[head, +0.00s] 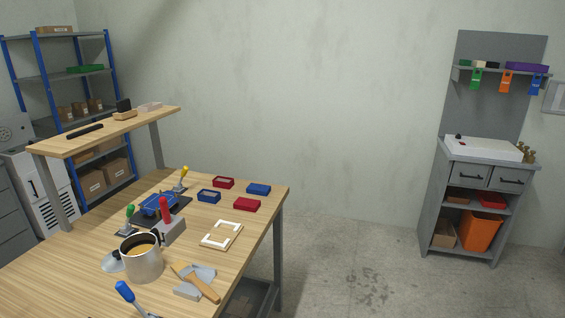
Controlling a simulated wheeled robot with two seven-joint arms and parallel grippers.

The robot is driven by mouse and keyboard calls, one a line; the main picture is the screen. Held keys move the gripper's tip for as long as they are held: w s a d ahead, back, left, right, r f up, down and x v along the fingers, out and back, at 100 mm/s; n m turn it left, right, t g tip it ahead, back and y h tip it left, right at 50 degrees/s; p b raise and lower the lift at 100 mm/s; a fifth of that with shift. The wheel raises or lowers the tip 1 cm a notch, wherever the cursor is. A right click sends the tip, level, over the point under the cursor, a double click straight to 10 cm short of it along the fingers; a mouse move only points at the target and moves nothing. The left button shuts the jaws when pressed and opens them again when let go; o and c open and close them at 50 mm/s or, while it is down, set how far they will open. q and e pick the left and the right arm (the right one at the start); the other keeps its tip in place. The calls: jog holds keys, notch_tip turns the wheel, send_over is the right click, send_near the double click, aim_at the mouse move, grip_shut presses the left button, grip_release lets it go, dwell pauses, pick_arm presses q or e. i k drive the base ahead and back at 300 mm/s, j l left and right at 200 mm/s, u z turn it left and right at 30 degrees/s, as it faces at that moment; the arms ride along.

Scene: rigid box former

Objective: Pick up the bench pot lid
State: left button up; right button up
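The bench pot lid (111,264) lies on the wooden workbench, just left of a metal pot. It is a pale grey disc with a small dark knob, and its right side is partly hidden behind the pot. The pot (142,264) is a silver cylinder with a dark rim, standing upright and uncovered, with amber-brown contents showing inside. Neither of my grippers is in the head view.
A brush-like tool with a wooden handle (203,288) lies right of the pot on a grey block. A blue-handled tool (125,291) is in front. Clamps, a white frame (222,235) and small red and blue boxes lie behind. A raised shelf (100,133) stands at back left.

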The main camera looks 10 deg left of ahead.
aim_at(113, 262)
jog(key=u, duration=1.25)
